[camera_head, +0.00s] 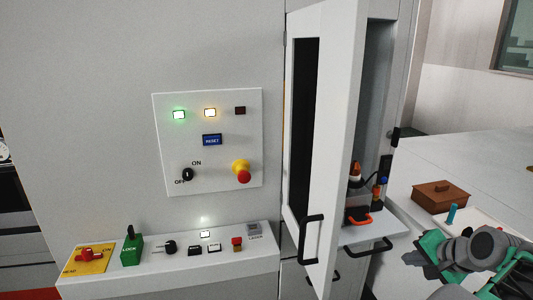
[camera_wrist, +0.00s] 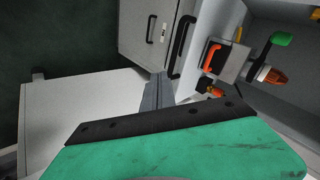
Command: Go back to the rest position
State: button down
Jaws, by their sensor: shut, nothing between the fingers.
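My gripper (camera_head: 411,259) is at the lower right in the head view, green and dark grey, in front of the white counter. In the wrist view its grey fingers (camera_wrist: 157,93) are together, with nothing between them. The gripper is to the right of the open cabinet door (camera_head: 335,130) and apart from it. Part of my arm is cut off by the right edge of the head view.
An orange-handled device (camera_head: 358,216) is in the open cabinet; it also shows in the wrist view (camera_wrist: 211,57). A brown box (camera_head: 439,197) stands on the counter (camera_head: 400,180). A wall panel (camera_head: 207,145) and a control ledge (camera_head: 150,275) are at left.

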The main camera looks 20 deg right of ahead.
jog(key=s+a+f+n+g, duration=0.1)
jog(key=s+a+f+g, duration=0.2)
jog(key=s+f, duration=0.3)
jog(key=s+a+f+n+g, duration=0.2)
jog(key=s+f+g, duration=0.1)
jog(key=s+f, duration=0.35)
jog(key=w+a+r+n, duration=0.1)
jog(key=w+a+n, duration=0.2)
jog(key=a, duration=0.7)
jog(key=w+a+r+n, duration=0.2)
jog(key=w+a+n, duration=0.1)
jog(key=a, duration=0.7)
jog(key=w+a+r+n+y, duration=0.1)
jog(key=a+n, duration=0.4)
jog(key=a, duration=0.5)
jog(key=shift+w+r+t, duration=0.3)
jog(key=shift+w+r, duration=0.35)
jog(key=shift+w, duration=0.55)
